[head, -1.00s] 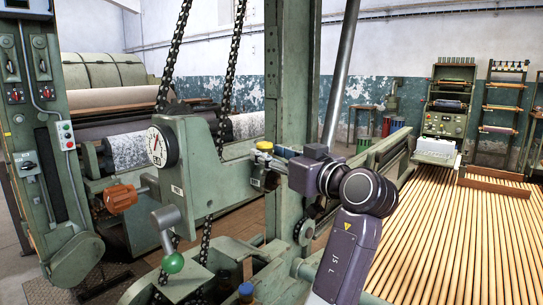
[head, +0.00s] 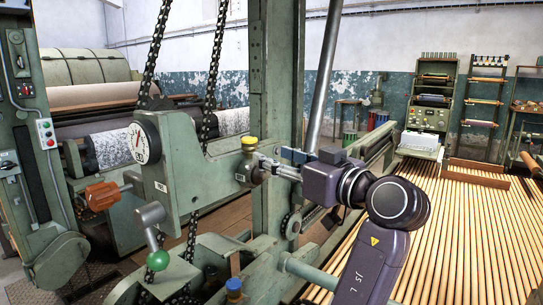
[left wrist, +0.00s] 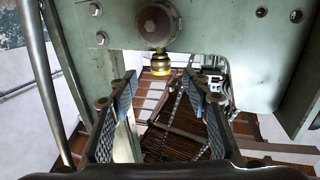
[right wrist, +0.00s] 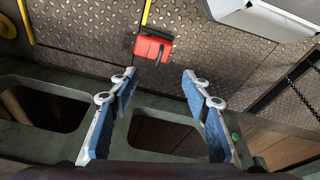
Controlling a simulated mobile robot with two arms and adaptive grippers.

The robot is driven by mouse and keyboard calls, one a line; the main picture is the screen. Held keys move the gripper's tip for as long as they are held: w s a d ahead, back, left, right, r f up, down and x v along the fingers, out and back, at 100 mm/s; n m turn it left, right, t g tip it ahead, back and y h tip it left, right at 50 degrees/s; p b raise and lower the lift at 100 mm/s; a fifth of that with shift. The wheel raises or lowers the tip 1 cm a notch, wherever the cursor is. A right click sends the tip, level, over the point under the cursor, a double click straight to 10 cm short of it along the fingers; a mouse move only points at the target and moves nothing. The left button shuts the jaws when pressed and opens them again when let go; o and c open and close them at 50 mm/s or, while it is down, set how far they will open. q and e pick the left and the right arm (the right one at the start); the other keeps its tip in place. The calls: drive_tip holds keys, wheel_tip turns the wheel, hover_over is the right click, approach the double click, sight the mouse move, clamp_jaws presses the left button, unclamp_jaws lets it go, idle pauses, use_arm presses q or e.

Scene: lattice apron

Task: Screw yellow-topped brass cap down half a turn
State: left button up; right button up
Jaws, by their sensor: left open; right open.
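The yellow-topped brass cap (head: 250,142) sits on the side of the green machine frame, right of the dial. In the left wrist view the cap (left wrist: 160,63) hangs upside down below a dark round fitting, its yellow top lowest. My left gripper (head: 273,165) is just right of the cap in the head view. In the left wrist view its open fingers (left wrist: 160,84) spread either side of the cap's line, with the cap just beyond the tips and a gap each side. My right gripper (right wrist: 158,84) is open and empty, absent from the head view.
An orange knob (head: 102,195), a green-ended lever (head: 157,260) and a blue-topped fitting (head: 234,287) are on the machine nearby. Chains (head: 212,75) hang behind the frame. The right wrist view shows a red object (right wrist: 152,46) on tread-plate floor, beyond a green machine casting.

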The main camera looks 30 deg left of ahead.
sight(256, 147)
use_arm(q)
drive_tip(key=shift+w, duration=0.1)
drive_tip(key=w+a+n+g+p, duration=0.1)
drive_tip(key=a+g, duration=0.1)
drive_tip(key=w+a+n+g+p, duration=0.1)
drive_tip(key=a+n+g, duration=0.1)
drive_tip(key=w+a+n+g+y+p, duration=0.1)
drive_tip(key=g, duration=0.2)
drive_tip(key=shift+w+a+r+n+p, duration=0.15)
drive_tip(key=shift+w+a+n+p, duration=0.15)
drive_tip(key=shift+a, duration=0.8)
use_arm(e)
drive_tip(key=s+f, duration=0.5)
drive_tip(key=f, duration=0.6)
drive_tip(key=shift+d+g, duration=0.3)
drive_tip(key=shift+g, duration=0.1)
drive_tip(key=shift+s+f, duration=0.1)
drive_tip(key=shift+s, duration=0.05)
